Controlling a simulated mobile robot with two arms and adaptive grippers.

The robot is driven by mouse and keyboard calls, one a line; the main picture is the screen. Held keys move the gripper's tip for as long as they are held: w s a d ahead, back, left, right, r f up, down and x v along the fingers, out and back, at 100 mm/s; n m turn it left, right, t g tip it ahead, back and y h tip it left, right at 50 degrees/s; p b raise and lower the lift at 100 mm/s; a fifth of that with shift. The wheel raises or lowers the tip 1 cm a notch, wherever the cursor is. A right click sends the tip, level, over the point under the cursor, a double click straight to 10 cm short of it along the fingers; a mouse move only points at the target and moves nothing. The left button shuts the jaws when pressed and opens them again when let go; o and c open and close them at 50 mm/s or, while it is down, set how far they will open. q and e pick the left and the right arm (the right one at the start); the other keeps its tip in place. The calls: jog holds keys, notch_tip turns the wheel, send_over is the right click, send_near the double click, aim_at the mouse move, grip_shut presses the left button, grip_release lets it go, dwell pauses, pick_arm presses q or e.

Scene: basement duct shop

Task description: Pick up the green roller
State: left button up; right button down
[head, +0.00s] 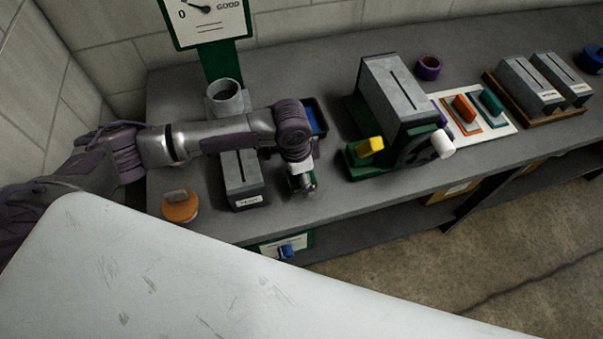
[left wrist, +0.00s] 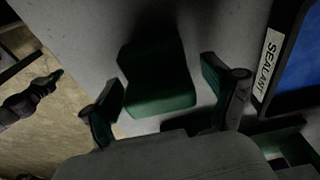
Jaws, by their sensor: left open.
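A dark green, rounded block (left wrist: 157,75) lies on the grey bench top in the left wrist view; I take it to be the green roller, but its full form is dim. My left gripper (left wrist: 163,93) is open, with one green-padded finger on each side of it and a gap to both. In the head view my left gripper (head: 302,188) hangs low near the bench's front edge, and mostly hides the green thing there.
A blue bin (head: 318,115) labelled SEALANT is close to the gripper, also in the left wrist view (left wrist: 300,72). A grey slotted box (head: 243,181) and an orange round tool (head: 180,206) stand to the left. A green-based crank machine (head: 396,90) stands to the right.

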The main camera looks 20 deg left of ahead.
pick_arm(q)
jog(key=shift+f, duration=0.1)
jog(key=c, duration=1.3)
jog(key=shift+r, duration=0.6)
notch_tip(320, 180, up, 3)
jog(key=shift+w+f+b, duration=0.1)
jog(key=shift+b, duration=0.65)
jog(key=d+r+b, duration=0.1)
jog(key=d+r, duration=0.1)
jog(key=d, duration=0.2)
jog(key=d+r, duration=0.2)
jog(key=d, duration=0.1)
jog(key=s+d+r+b, duration=0.1)
jog(key=d+r, duration=0.2)
jog(key=d, duration=0.1)
jog(key=shift+d+b, duration=0.3)
jog(key=shift+d, duration=0.05)
